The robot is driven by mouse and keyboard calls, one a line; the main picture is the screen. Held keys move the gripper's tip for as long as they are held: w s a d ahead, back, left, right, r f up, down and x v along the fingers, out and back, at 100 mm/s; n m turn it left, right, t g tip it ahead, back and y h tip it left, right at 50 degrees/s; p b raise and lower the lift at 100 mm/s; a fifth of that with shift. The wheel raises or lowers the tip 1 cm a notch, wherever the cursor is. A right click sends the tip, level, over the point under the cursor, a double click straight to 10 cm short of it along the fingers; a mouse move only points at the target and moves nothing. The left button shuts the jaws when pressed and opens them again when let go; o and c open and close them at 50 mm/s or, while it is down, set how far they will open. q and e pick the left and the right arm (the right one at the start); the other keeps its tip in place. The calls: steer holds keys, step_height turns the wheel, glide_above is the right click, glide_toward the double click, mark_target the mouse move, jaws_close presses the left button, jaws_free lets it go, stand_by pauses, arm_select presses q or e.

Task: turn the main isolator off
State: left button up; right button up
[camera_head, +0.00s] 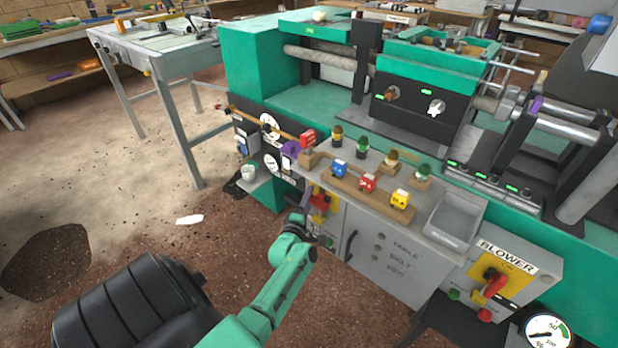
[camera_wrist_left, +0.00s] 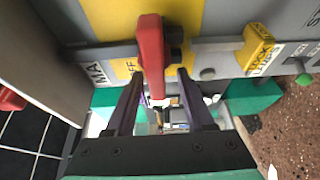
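The main isolator is a red lever handle (camera_wrist_left: 151,55) on a yellow plate (camera_wrist_left: 187,22), with partly hidden "MAI" and "FF" lettering beside it in the left wrist view. In the head view its red handle (camera_head: 320,203) shows small on the cabinet's left end, partly behind my gripper. My left gripper (camera_wrist_left: 160,78) is open, its two dark fingers on either side of the handle's lower end. The left fingertip looks close to the handle; a gap shows at the right one. I cannot tell whether either touches. My right gripper is not in view.
A blower switch (camera_head: 493,282) with another red handle is at the cabinet's right. Several coloured plugs (camera_head: 368,183) and a grey tray (camera_head: 452,222) are on the cabinet top. A yellow tag (camera_wrist_left: 258,50) hangs right of the isolator. Floor to the left is mostly open.

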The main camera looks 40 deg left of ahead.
arm_select(q)
steer(key=shift+r, duration=0.1)
steer(key=p+v, duration=0.1)
steer(key=v, duration=1.3)
steer(key=shift+s, duration=0.25)
steer(key=shift+d+f, duration=0.1)
steer(key=shift+f, duration=0.1)
